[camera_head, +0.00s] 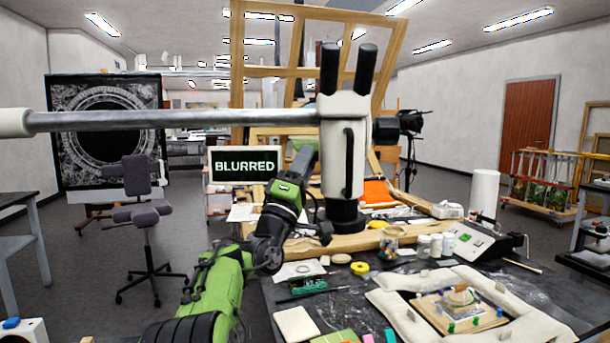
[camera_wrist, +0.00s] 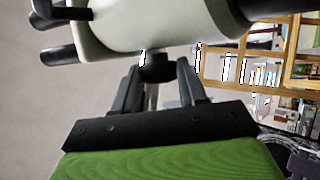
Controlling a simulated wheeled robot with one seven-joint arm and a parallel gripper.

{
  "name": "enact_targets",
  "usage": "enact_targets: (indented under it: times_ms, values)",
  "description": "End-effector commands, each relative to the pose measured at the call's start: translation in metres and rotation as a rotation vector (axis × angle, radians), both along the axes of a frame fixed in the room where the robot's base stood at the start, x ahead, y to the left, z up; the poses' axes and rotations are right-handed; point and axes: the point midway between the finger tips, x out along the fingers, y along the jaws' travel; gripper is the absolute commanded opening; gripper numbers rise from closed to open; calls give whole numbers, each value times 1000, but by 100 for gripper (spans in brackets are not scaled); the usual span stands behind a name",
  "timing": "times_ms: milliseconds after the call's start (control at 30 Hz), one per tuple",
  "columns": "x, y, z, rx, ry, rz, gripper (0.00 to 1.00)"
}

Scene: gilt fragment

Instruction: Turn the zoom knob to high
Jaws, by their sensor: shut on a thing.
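The white stereo microscope (camera_head: 338,165) hangs from a long metal boom arm (camera_head: 180,118), with two black eyepieces on top and a dark ring at its lower end. My gripper (camera_head: 306,158) is at the left side of its body. In the wrist view, the microscope body (camera_wrist: 165,22) fills the top, and a small black knob (camera_wrist: 156,67) sticks out of it between the fingertips of my gripper (camera_wrist: 158,75). The fingers are shut on this knob. In the head view the knob is hidden, and no setting marks can be read. A screen (camera_head: 243,164) behind reads "BLURRED".
Below the microscope, the dark worktable (camera_head: 345,309) holds jars, tools and a padded frame (camera_head: 389,303) around a small fragment. A grey control box (camera_head: 478,242) stands at right. Wooden frames stand behind. An office chair (camera_head: 140,215) is on the open floor at left.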

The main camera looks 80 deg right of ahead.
Motion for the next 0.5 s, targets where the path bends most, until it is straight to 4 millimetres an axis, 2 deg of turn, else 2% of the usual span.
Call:
enact_targets:
  times_ms: [367,400,500]
  values:
    - [0,0,0,-4,-2,1,11]
    - [0,0,0,-4,-2,1,43]
    - [0,0,0,-4,-2,1,59]
